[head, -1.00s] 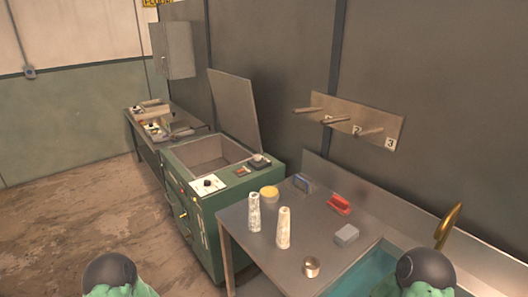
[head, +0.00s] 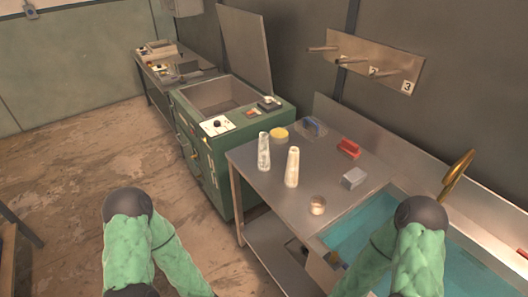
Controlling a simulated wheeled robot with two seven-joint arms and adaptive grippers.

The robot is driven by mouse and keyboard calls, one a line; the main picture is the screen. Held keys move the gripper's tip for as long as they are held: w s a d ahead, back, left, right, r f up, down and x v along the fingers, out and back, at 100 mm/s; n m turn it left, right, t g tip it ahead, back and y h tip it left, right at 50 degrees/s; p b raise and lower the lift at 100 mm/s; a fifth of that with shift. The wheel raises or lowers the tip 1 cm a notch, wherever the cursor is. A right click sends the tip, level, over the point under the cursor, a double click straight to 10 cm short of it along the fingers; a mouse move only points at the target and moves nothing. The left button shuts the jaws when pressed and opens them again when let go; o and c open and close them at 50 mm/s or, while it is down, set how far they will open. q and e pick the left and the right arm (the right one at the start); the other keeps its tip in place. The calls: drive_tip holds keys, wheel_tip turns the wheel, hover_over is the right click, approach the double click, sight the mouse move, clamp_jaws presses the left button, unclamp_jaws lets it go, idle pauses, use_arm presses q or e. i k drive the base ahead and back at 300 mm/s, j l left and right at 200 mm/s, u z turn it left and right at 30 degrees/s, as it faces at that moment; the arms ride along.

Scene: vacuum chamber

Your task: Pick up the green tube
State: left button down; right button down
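I see no tube that is clearly green. Two pale, whitish upright tubes stand on the metal table (head: 262,180): a left tube (head: 263,152) and a slightly taller right tube (head: 292,167). They stand apart from each other, and neither is touched. Both my arms show at the bottom, with green sleeves and dark rounded joints. The left arm is over the floor, and the right arm is in front of the sink. Neither gripper is in view, so I cannot see their fingers.
A yellow-topped round container (head: 279,133), blue brush (head: 313,127), red brush (head: 348,148), grey block (head: 354,178) and small metal cup (head: 317,205) share the table. A water-filled sink (head: 350,225) with brass tap (head: 457,172) lies right. A green open-lidded chamber (head: 215,150) stands behind.

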sight(263, 154)
drive_tip(key=i+j+z, duration=0.1)
drive_tip(key=z, duration=0.35)
drive_tip(key=j+z, duration=0.4)
drive_tip(key=i+j+z, duration=0.1)
drive_tip(key=z, duration=0.35)
drive_tip(key=j+z, duration=0.25)
drive_tip(key=z, duration=0.15)
